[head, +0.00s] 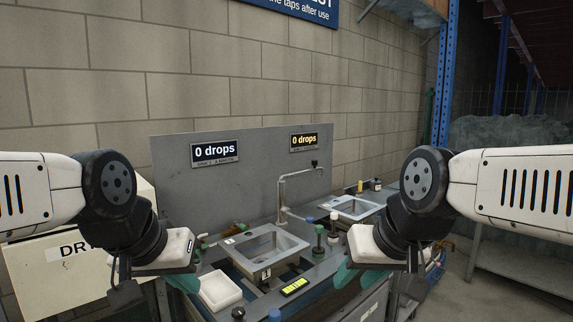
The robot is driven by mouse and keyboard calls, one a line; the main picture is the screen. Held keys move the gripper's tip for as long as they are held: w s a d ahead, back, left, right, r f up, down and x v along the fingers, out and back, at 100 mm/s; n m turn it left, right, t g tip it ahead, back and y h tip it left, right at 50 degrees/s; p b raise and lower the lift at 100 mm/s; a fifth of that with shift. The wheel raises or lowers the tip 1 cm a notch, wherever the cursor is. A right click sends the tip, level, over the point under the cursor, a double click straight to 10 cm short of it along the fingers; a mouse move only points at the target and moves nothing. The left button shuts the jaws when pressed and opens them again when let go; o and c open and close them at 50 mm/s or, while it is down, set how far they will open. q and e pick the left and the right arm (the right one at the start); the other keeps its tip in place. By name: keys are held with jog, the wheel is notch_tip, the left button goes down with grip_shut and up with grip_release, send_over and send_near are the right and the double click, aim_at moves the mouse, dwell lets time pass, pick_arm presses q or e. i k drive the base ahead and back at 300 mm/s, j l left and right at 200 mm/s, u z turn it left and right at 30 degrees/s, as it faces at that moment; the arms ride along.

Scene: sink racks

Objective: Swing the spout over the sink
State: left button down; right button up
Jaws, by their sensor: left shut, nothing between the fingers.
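A grey pipe spout (282,199) rises from behind the near steel sink (262,270) and bends right at its top. Its upper arm points to the right, toward the gap before the far sink (354,217); I cannot tell exactly what lies below its end. My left gripper (184,281) has teal fingers and is shut and empty, at the left of the near sink, apart from the spout. My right gripper (346,277) is at the right of the near sink, apart from the spout; its finger gap cannot be made out.
A grey back panel (220,175) carries two "0 drops" signs. Green-bodied taps with white and blue tops (319,237) stand between the sinks. A white tray (219,291) and a yellow display (295,286) lie at the front. A cream box (50,270) is at the left.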

aim_at(314, 163)
jog(key=i+l+u, duration=0.2)
jog(key=u, duration=0.25)
jog(key=i+l+u, duration=0.15)
jog(key=l+u, duration=0.3)
